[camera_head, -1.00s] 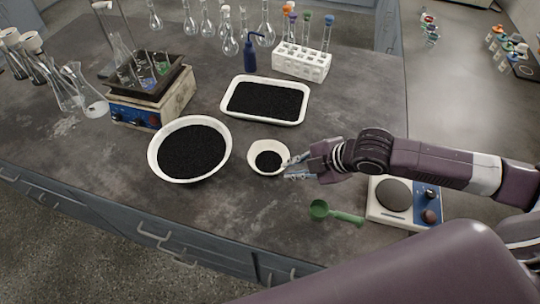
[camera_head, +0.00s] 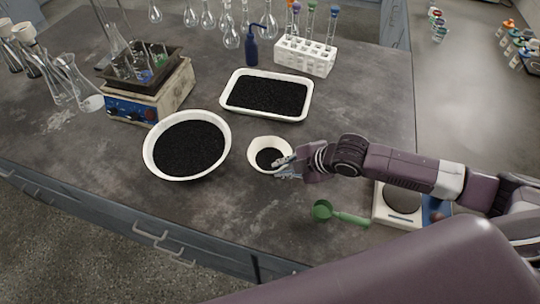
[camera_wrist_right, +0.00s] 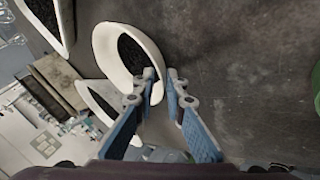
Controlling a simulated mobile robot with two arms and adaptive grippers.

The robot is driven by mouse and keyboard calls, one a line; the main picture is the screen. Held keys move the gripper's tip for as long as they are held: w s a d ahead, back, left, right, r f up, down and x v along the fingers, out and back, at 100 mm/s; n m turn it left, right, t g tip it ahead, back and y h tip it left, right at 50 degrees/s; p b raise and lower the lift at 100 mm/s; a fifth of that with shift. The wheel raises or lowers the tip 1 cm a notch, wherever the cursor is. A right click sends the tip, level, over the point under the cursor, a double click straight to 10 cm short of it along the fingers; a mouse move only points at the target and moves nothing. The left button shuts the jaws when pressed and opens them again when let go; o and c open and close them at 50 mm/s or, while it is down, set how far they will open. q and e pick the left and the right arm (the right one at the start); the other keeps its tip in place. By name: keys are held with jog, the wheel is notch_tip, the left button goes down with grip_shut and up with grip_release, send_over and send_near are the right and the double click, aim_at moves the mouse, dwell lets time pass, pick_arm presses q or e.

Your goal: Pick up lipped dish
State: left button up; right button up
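The dish is a small round white bowl (camera_head: 256,151) with black granules in it, standing on the dark bench right of the large bowl. I take it as the lipped dish; its lip is hard to make out. My right gripper (camera_head: 285,168) reaches in from the right at the dish's right side. In the right wrist view the dish (camera_wrist_right: 108,48) lies just ahead of my right gripper (camera_wrist_right: 161,78). The two fingers are apart, with the dish's near rim at the fingertips. Whether they touch it is unclear. My left gripper is not in view.
A large white bowl (camera_head: 150,158) and a rectangular white tray (camera_head: 230,105), both with black granules, stand close by. A green scoop (camera_head: 340,214) and a small balance (camera_head: 402,199) are in front of the right arm. A tube rack (camera_head: 305,57) and shaker (camera_head: 140,104) stand further back.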

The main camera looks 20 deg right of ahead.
jog(key=shift+x, duration=1.15)
grip_shut()
jog(key=shift+r, duration=0.2)
